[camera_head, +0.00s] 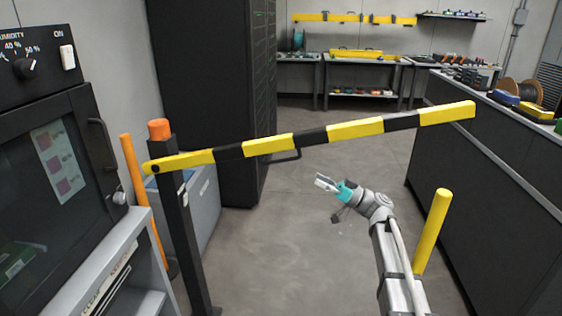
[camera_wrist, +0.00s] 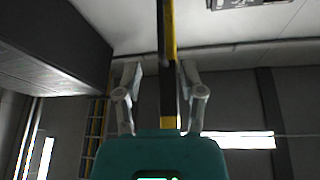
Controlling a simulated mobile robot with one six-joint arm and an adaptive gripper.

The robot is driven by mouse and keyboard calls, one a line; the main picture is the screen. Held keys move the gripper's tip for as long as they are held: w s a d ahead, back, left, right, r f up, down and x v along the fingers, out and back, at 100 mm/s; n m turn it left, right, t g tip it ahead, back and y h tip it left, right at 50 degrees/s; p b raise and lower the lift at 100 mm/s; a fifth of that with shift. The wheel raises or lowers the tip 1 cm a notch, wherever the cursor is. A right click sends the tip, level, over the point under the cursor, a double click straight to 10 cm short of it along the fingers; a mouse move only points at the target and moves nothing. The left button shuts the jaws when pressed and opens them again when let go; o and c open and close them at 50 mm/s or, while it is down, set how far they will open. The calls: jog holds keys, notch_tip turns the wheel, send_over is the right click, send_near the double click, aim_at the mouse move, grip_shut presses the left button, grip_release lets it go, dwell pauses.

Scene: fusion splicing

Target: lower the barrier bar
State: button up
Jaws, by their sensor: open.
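The barrier bar (camera_head: 355,129), striped yellow and black, crosses the aisle. Its left end joins a dark post (camera_head: 183,230) with an orange cap. The bar slopes up to the right, and its right end hangs free above the level of a yellow post (camera_head: 432,232). A dark loop handle (camera_head: 287,156) is under its middle. My gripper (camera_head: 324,183) is open and empty, below the bar and right of the handle in the picture. In the wrist view, the bar (camera_wrist: 168,45) runs upright between the spread fingers in the picture; its distance is unclear.
A dark cabinet (camera_head: 203,80) and an orange pole (camera_head: 148,200) stand left, near a machine with a door handle. A long dark counter (camera_head: 490,170) runs along the right. Open floor (camera_head: 275,240) lies between. Workbenches stand at the back.

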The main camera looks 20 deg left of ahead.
aim_at(280, 161)
jog(key=p+x, duration=0.5)
jog(key=x, duration=0.8)
jog(key=shift+a+r, duration=0.1)
jog(key=shift+a, duration=0.1)
grip_shut()
